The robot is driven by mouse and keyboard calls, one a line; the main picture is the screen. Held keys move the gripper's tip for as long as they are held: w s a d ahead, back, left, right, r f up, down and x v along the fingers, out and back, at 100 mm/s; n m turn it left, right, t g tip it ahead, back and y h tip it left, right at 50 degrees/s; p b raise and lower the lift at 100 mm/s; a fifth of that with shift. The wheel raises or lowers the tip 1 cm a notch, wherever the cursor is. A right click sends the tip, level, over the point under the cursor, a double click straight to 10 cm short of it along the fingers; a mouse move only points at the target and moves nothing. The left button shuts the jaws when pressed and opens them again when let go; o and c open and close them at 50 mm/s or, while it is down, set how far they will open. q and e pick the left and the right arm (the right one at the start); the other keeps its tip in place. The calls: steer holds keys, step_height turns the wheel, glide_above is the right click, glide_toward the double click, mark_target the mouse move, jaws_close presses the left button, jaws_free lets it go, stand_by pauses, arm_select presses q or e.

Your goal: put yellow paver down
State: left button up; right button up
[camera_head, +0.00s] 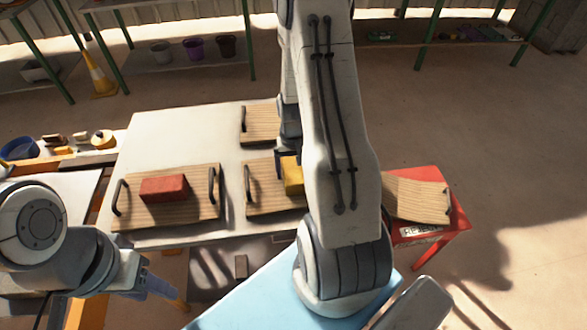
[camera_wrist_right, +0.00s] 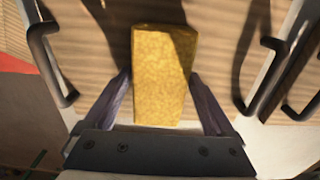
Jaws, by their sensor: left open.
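The yellow paver (camera_head: 292,175) is at the middle board (camera_head: 262,203), partly hidden behind my right arm. In the right wrist view the yellow paver (camera_wrist_right: 163,75) lies between the two fingers of my right gripper (camera_wrist_right: 162,78), over a wooden board (camera_wrist_right: 95,45). The fingertips appear to touch its sides, so the gripper looks shut on it. I cannot tell whether the paver rests on the board or hangs just above it. My left gripper (camera_head: 160,288) is open and empty at the lower left, in front of the table.
A red paver (camera_head: 164,189) lies on the left handled board (camera_head: 130,218). Another board (camera_head: 258,124) is at the back of the pale table (camera_head: 165,130). A tilted board (camera_head: 415,198) lies on a red stand (camera_head: 455,205) at right. The table's back left is clear.

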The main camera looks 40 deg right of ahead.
mark_target(293, 168)
step_height(293, 168, up, 12)
steer(key=s+a+r+n, duration=0.1)
steer(key=a+r+n, duration=0.2)
steer(key=a, duration=0.7)
steer(key=s+a+r+n, duration=0.1)
steer(key=a+r+n, duration=0.2)
steer(key=a, duration=0.6)
steer(key=s+a+r+n+y, duration=0.1)
steer(key=s+a+r+n, duration=0.1)
steer(key=s+a+n, duration=0.5)
steer(key=s+a, duration=0.5)
steer(key=s, duration=0.2)
steer(key=shift+s+n, duration=0.2)
steer(key=shift+n, duration=0.2)
steer(key=shift+r, duration=0.1)
